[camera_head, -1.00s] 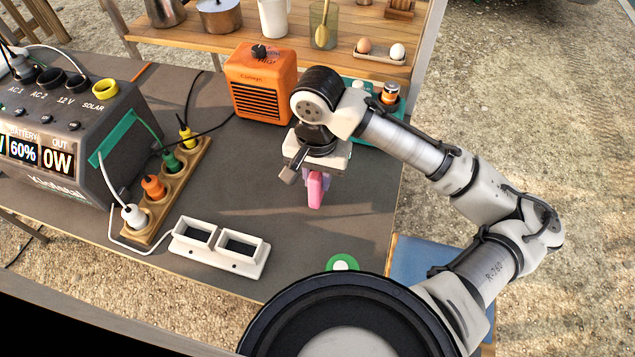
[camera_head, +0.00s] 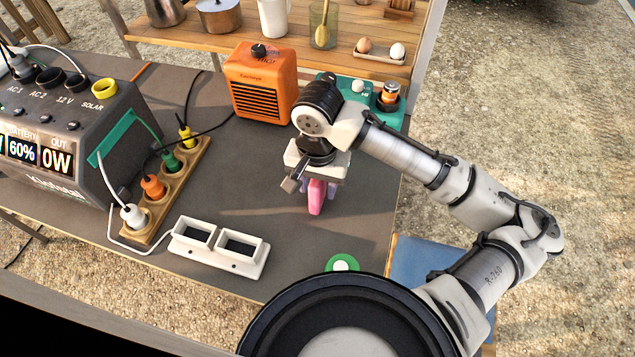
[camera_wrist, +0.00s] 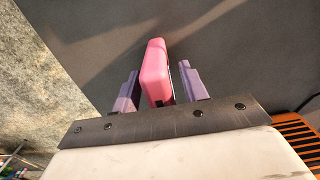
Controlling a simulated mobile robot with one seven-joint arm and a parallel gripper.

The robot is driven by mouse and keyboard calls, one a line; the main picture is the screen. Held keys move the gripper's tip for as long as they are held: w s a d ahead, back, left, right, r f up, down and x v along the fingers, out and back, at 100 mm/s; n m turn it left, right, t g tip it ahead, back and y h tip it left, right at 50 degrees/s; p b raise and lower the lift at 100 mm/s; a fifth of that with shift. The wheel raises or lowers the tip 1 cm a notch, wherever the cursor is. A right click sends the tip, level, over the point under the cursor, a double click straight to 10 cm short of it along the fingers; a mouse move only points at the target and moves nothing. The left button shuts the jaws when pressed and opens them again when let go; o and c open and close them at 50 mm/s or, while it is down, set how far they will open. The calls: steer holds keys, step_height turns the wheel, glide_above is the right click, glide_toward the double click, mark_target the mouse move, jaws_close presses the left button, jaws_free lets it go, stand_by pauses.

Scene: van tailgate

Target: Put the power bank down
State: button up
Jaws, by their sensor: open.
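The power bank is a pink block (camera_head: 316,197) standing on edge at the grey tabletop, below my gripper (camera_head: 317,186) in the head view. In the wrist view the pink power bank (camera_wrist: 156,72) lies between the two purple fingers of my gripper (camera_wrist: 158,90).
A white two-slot holder (camera_head: 218,262) lies front left, near a green disc (camera_head: 342,264). A wooden socket strip (camera_head: 190,190) and power station (camera_head: 70,150) are left. Grey tabletop around the power bank is clear.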

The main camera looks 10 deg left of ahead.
step_height(320, 180, up, 12)
steer(key=shift+r+p, duration=0.2)
steer(key=shift+p, duration=0.25)
stand_by(0.4)
